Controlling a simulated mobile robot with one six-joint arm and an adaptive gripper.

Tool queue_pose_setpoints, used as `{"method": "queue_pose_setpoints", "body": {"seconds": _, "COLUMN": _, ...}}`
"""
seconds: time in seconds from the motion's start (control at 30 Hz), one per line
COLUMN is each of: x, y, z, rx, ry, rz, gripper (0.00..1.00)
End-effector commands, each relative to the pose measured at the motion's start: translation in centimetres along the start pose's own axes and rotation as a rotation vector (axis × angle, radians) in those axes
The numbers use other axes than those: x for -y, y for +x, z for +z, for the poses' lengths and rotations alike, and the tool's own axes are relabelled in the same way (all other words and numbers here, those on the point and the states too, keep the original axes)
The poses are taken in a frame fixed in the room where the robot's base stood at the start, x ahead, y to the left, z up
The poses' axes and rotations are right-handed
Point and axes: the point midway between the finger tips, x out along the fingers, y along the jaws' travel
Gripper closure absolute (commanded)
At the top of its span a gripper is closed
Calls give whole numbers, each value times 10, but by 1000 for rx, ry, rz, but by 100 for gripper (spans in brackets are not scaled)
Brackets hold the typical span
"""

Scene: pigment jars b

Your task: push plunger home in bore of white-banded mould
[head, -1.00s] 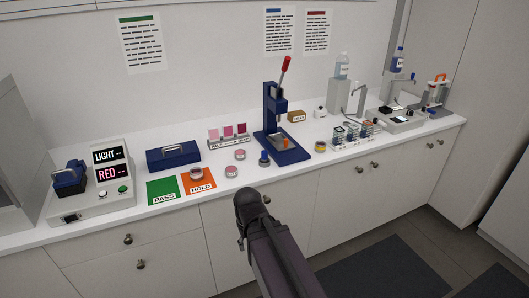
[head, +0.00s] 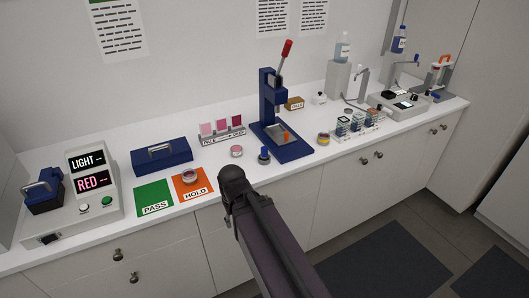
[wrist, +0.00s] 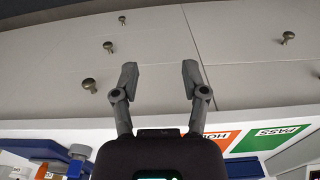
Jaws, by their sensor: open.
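My gripper (wrist: 160,78) is open and empty in the wrist view, with the cabinet fronts behind its two fingers. In the head view a dark link of my arm shows, but the fingers cannot be made out. A blue lever press (head: 270,105) with a red handle stands on the counter, with a small orange piece (head: 285,137) on its base. A small blue, knobbed piece (head: 264,156) stands at the press's front left. A yellow-banded round piece (head: 323,138) stands to its right. I cannot make out a white band, a bore or a plunger at this size.
A pink jar (head: 237,151) stands left of the press; another (head: 190,176) sits on the orange HOLD card (head: 203,190). A green PASS card (head: 154,197), blue case (head: 161,155) and light-reading device (head: 88,208) stand further left. Small racks (head: 350,125) stand right.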

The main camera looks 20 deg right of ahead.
Motion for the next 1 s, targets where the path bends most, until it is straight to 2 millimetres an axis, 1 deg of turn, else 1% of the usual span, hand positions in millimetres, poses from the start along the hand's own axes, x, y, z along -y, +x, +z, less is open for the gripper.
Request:
{"method": "queue_pose_setpoints", "body": {"seconds": 0.33, "x": 0, "y": 0, "z": 0, "rx": 0, "ry": 0, "rz": 0, "gripper": 43}}
{"method": "queue_pose_setpoints", "body": {"seconds": 0.37, "x": 0, "y": 0, "z": 0, "rx": 0, "ry": 0, "rz": 0, "gripper": 37}}
{"method": "queue_pose_setpoints", "body": {"seconds": 0.4, "x": 0, "y": 0, "z": 0, "rx": 0, "ry": 0, "rz": 0, "gripper": 25}}
{"method": "queue_pose_setpoints", "body": {"seconds": 0.43, "x": 0, "y": -1, "z": -1, "rx": -1, "ry": 1, "rz": 0, "gripper": 19}}
{"method": "queue_pose_setpoints", "body": {"seconds": 0.57, "x": -5, "y": -6, "z": -9, "rx": -12, "ry": 7, "rz": -1, "gripper": 19}}
{"method": "queue_pose_setpoints", "body": {"seconds": 0.67, "x": -12, "y": -15, "z": -23, "rx": -31, "ry": 19, "rz": -2, "gripper": 19}}
{"method": "queue_pose_setpoints", "body": {"seconds": 0.77, "x": -24, "y": -28, "z": -45, "rx": -63, "ry": 35, "rz": -3, "gripper": 19}}
{"method": "queue_pose_setpoints", "body": {"seconds": 0.87, "x": -43, "y": -46, "z": -74, "rx": -108, "ry": 61, "rz": -3, "gripper": 19}}
{"method": "queue_pose_setpoints", "body": {"seconds": 0.97, "x": -70, "y": -66, "z": -106, "rx": -161, "ry": 92, "rz": -1, "gripper": 19}}
{"method": "queue_pose_setpoints", "body": {"seconds": 1.0, "x": -82, "y": -74, "z": -120, "rx": -184, "ry": 105, "rz": 1, "gripper": 19}}
